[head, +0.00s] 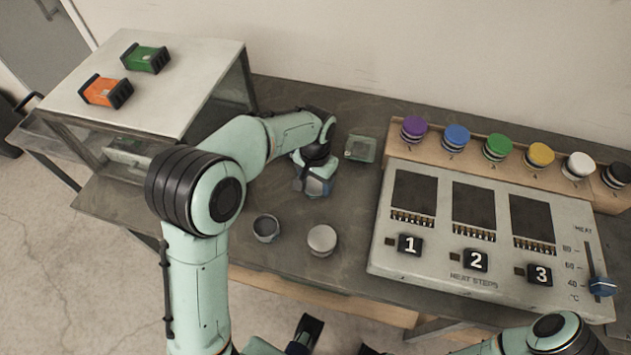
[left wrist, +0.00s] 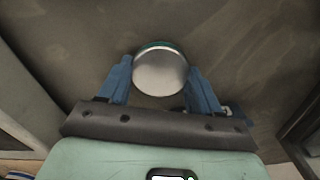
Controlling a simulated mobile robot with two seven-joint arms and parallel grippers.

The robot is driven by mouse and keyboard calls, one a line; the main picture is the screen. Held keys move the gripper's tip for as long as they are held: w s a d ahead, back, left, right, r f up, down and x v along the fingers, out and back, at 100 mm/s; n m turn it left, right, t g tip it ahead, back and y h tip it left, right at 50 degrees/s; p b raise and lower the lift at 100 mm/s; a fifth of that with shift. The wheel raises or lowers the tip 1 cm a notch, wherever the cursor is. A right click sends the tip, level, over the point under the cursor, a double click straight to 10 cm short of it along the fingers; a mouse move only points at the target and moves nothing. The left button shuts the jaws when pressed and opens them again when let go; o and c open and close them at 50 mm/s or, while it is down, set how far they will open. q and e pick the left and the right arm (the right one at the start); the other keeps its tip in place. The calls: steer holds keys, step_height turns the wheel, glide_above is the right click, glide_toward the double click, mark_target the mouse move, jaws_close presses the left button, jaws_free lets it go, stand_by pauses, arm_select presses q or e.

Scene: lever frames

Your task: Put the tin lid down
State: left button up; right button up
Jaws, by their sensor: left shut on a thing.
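My left gripper (head: 316,187) is over the bench, left of the control panel, pointing down. In the left wrist view its two blue fingers (left wrist: 160,78) are shut on a round silver tin lid (left wrist: 160,73) with a thin green edge at its far side. In the head view the hand hides the lid, so its height above the bench cannot be told. In front of the hand stand an open dark tin (head: 265,228) and a round tin with a pale top (head: 322,240). My right gripper does not clearly show.
A small teal square tray (head: 360,149) lies behind and right of the hand. The panel (head: 480,262) with numbered buttons fills the right, with coloured knobs (head: 498,147) behind it. A glass-sided case (head: 190,75) stands left, carrying orange and green blocks.

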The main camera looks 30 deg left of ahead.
mark_target(315, 185)
arm_select(q)
steer(key=shift+f, duration=0.2)
steer(key=shift+f, duration=0.1)
steer(key=o, duration=1)
step_height(315, 185, up, 12)
steer(key=shift+r+p, duration=0.25)
steer(key=shift+p, duration=0.8)
